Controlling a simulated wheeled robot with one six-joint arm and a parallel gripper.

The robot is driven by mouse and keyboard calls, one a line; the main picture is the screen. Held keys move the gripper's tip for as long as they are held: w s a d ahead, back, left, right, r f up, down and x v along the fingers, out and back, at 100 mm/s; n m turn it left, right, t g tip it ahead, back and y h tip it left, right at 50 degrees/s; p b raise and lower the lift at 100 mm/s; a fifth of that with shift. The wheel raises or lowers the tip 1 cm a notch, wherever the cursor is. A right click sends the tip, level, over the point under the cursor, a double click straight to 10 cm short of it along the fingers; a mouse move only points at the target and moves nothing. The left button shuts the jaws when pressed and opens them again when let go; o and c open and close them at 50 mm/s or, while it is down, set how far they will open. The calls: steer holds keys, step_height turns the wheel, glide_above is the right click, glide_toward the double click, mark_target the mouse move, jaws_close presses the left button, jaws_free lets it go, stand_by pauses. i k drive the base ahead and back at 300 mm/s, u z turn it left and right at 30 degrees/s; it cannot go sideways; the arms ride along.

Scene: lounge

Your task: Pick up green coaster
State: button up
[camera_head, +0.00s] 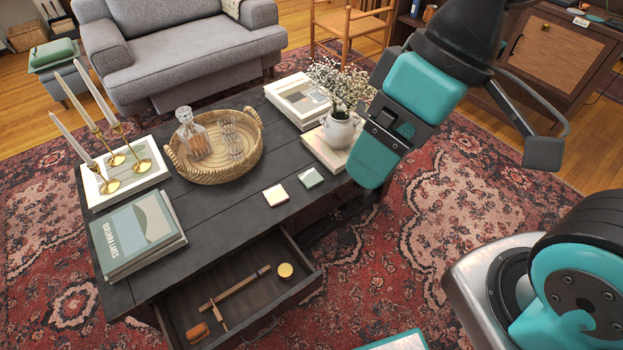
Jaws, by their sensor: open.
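The green coaster (310,178) is a small pale square with a greenish edge. It lies flat on the dark wooden coffee table (232,222), near the table's front right part. A similar square coaster (275,195), cream-yellow, lies just left of it, with a narrow gap between them. My gripper (457,158) hangs at the upper right, to the right of both coasters and apart from them. It is open, and nothing shows held in it. My teal and black arm hides part of the table's right end.
A white flower vase (340,130) stands on books right of the coasters. A wicker tray (215,173) with a decanter and glasses lies behind left. Candlesticks (107,178) and books (135,235) fill the left end. An open drawer (308,283) juts out in front.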

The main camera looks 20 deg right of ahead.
mark_target(310, 178)
steer(key=z, duration=0.15)
steer(key=i, duration=0.95)
steer(key=u, duration=0.25)
